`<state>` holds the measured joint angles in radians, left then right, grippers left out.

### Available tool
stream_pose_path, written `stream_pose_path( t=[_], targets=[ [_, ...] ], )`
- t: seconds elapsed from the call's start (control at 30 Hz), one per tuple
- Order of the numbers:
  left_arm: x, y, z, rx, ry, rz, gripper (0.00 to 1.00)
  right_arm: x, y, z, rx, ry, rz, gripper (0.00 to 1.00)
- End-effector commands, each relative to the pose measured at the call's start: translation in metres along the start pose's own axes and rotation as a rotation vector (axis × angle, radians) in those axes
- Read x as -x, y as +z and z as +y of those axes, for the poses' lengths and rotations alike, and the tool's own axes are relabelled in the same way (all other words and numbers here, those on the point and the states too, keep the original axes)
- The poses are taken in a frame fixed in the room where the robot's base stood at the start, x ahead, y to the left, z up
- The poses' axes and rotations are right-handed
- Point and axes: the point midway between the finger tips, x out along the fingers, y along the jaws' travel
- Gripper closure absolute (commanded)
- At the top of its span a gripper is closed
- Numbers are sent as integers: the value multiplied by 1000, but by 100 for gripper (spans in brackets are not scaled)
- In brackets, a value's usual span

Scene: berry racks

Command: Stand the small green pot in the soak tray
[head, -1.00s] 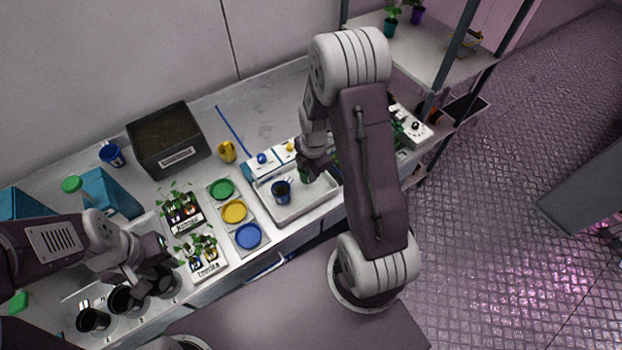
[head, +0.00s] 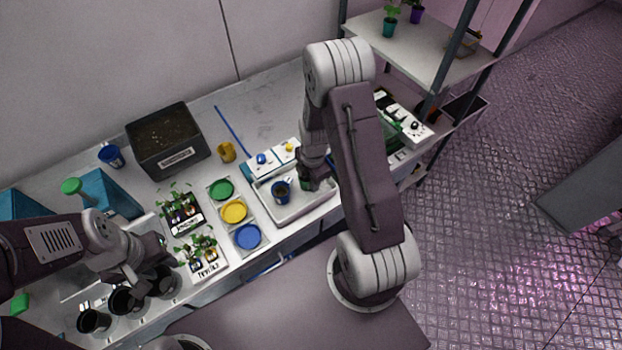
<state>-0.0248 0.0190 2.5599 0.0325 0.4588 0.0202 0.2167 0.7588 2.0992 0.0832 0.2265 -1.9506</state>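The soak tray (head: 289,218) is a shallow white tray in the middle of the bench, with a blue pot (head: 281,190) standing in its left part. My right gripper (head: 309,180) points down over the tray's right part. A small green pot (head: 305,184) shows at its fingertips, mostly hidden by the gripper; it appears gripped. I cannot tell whether its base touches the tray floor. My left gripper (head: 137,276) hangs at the lower left beside black pots, and its finger opening is not clear.
Green, yellow and blue discs (head: 234,211) lie left of the tray, beside seedling trays (head: 204,262). A blue-and-white box (head: 273,160) stands right behind the tray. A yellow cup (head: 227,152) and a dark soil bin (head: 168,144) are further back left. Black pots (head: 93,320) stand lower left.

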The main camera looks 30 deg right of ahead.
Motion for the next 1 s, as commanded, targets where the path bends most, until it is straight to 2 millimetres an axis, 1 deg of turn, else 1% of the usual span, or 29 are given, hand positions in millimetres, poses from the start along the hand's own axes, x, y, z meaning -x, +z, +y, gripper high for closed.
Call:
stream_pose_path(
  t=[0.07,0.17,0.27,0.5,0.6,0.7,0.87,0.93,0.97,1.0],
  targets=[
    [5,0,0,0,0,0,64,6,0,0,0,1,0,71],
    [0,0,0,0,0,0,64,16,0,2,0,5,-1,71],
    [-2,0,0,0,0,0,64,36,1,2,1,7,-2,71],
    [-6,1,0,0,0,0,64,93,1,2,0,7,-2,71],
    [-7,1,0,0,0,0,64,110,1,1,0,5,-2,71],
    [-7,1,0,0,0,0,64,119,0,0,0,2,-1,71],
    [-7,1,0,0,0,0,64,123,0,0,-3,0,0,71],
    [-7,1,0,0,0,0,64,124,-4,-2,-48,2,0,71],
    [-7,1,0,0,0,0,64,125,-7,-4,-95,2,0,71],
    [-7,1,0,0,0,0,64,127,-13,-9,-186,5,0,71]
  ],
)
